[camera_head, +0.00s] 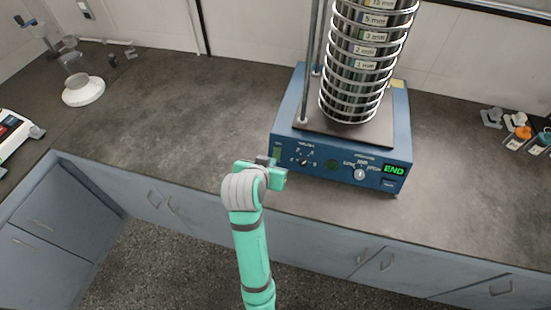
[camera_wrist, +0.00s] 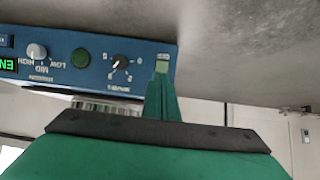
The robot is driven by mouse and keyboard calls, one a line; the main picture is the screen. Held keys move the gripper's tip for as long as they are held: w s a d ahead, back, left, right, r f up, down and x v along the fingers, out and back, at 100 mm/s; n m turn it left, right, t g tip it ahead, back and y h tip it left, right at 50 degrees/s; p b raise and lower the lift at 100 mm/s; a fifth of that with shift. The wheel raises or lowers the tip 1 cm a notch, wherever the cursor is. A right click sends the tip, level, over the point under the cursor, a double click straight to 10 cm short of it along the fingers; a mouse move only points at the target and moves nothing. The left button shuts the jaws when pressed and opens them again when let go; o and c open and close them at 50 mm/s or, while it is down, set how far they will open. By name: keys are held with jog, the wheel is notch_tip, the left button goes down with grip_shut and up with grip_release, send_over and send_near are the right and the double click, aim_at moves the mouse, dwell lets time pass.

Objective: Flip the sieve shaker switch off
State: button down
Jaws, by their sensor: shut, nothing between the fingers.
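The sieve shaker (camera_head: 290,110) is a blue box on the counter with a tall stack of sieves on top. Its front panel also shows upside down in the wrist view (camera_wrist: 105,83). The switch (camera_wrist: 162,67) is a small pale green rocker at the end of the panel; it also shows at the panel's left end in the head view (camera_head: 277,153). My gripper (camera_wrist: 160,82) is shut and empty, its tip right at the switch in the wrist view. I cannot tell whether they touch. In the head view my gripper (camera_head: 266,161) is just in front of the panel's left end.
A white-based glass device (camera_head: 83,92) stands far left. Small jars (camera_head: 518,137) stand far right. The counter left of the shaker is clear.

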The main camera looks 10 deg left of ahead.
aim_at(278, 157)
jog(key=x, duration=0.7)
jog(key=shift+d, duration=0.1)
